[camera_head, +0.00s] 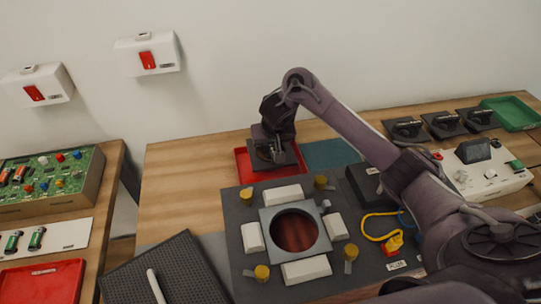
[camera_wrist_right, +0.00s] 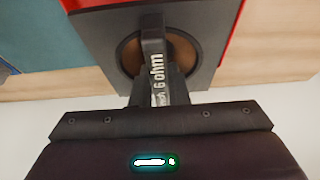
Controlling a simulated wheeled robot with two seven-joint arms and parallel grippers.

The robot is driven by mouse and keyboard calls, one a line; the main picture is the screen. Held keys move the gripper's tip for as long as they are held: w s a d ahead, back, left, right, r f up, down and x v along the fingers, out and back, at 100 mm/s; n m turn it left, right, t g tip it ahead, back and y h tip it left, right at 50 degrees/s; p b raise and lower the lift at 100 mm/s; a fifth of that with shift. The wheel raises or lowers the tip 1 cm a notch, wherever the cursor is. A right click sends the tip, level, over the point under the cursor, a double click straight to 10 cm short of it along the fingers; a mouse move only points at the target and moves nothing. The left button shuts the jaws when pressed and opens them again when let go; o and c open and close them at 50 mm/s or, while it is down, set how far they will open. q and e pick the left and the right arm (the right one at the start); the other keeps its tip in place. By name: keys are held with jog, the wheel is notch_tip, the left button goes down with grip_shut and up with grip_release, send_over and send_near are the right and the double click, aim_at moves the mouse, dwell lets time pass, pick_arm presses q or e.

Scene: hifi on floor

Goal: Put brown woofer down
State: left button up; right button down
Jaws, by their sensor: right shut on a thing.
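My right gripper (camera_head: 273,147) is shut on the handle of the brown woofer (camera_head: 290,157), at the red tray (camera_head: 242,165) behind the work fixture. In the right wrist view the woofer shows as a dark square plate (camera_wrist_right: 98,38) with a brown cone around the handle, which is marked "6 ohm". The red tray shows along its edges there (camera_wrist_right: 226,40). The woofer looks flat and lies over the tray; whether it touches the tray floor cannot be told. My left gripper is out of view.
A speaker box (camera_head: 268,219) with a round opening sits among white blocks and yellow-topped clamps. A teal mat (camera_head: 330,153) lies right of the red tray. Several black units (camera_head: 442,125) and a green tray (camera_head: 510,113) stand back right. A dark mesh panel (camera_head: 165,270) lies front left.

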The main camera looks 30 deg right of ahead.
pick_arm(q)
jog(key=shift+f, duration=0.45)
pick_arm(e)
jog(key=shift+f, duration=1.4)
jog(key=shift+f, duration=0.1)
